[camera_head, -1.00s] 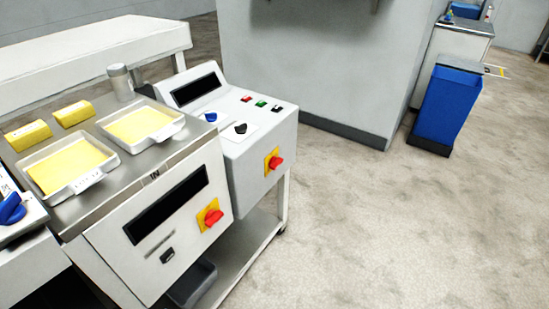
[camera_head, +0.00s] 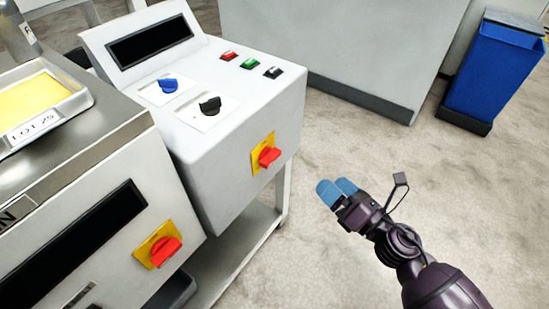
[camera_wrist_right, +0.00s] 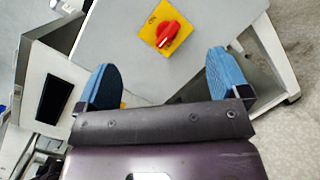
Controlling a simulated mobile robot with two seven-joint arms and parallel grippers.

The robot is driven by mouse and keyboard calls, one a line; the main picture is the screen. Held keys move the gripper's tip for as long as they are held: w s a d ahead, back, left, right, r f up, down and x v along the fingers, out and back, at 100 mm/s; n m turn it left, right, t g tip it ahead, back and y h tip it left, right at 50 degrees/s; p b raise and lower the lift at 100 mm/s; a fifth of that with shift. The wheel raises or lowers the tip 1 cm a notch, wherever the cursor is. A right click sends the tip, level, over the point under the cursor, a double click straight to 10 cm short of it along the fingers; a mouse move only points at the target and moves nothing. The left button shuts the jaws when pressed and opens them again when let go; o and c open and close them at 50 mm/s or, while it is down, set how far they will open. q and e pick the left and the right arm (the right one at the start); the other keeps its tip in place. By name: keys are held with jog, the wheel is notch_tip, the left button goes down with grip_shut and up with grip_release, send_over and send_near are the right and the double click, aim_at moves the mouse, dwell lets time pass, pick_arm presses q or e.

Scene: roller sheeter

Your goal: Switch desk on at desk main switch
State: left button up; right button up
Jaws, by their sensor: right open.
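The desk (camera_head: 225,110) is a white console with a sloped dark display, blue and black knobs and small red, green and black buttons. A red rotary switch on a yellow plate (camera_head: 265,155) sits on its front face; I take it as the desk main switch. A similar red switch (camera_head: 163,250) is on the neighbouring machine. My right gripper (camera_head: 337,190) is to the right of the desk, apart from it. In the right wrist view its blue fingertips (camera_wrist_right: 163,75) are spread and empty, with the red switch (camera_wrist_right: 168,34) beyond and between them. My left gripper is not visible.
The steel-topped machine (camera_head: 90,190) with a labelled tray (camera_head: 40,105) stands left of the desk. A blue bin (camera_head: 490,70) stands at the back right beside a grey block (camera_head: 340,50). The floor right of the desk is clear.

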aim_at(275, 158)
jog(key=w+a+f+n+g+b, duration=0.1)
jog(key=w+a+n, duration=0.2)
jog(key=a, duration=0.1)
jog(key=w+a+f+n+g+y+b, duration=0.1)
jog(key=w+a+n, duration=0.3)
jog(key=w+a+f+n+g+y+b, duration=0.1)
jog(key=w+a+n+g, duration=0.1)
jog(key=w+a+n, duration=0.1)
jog(key=shift+w+a+n, duration=0.15)
jog(key=shift+a+n, duration=0.25)
jog(key=shift+a, duration=0.3)
jog(key=shift+w+a, duration=0.3)
jog(key=shift+a, duration=0.05)
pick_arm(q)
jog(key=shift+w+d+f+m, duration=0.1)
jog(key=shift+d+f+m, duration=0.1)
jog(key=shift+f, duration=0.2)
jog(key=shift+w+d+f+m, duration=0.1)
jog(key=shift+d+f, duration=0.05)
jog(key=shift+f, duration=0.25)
pick_arm(e)
jog(key=shift+c, duration=0.2)
jog(key=c, duration=0.9)
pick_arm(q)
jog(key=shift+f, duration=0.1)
pick_arm(e)
jog(key=shift+r, duration=0.1)
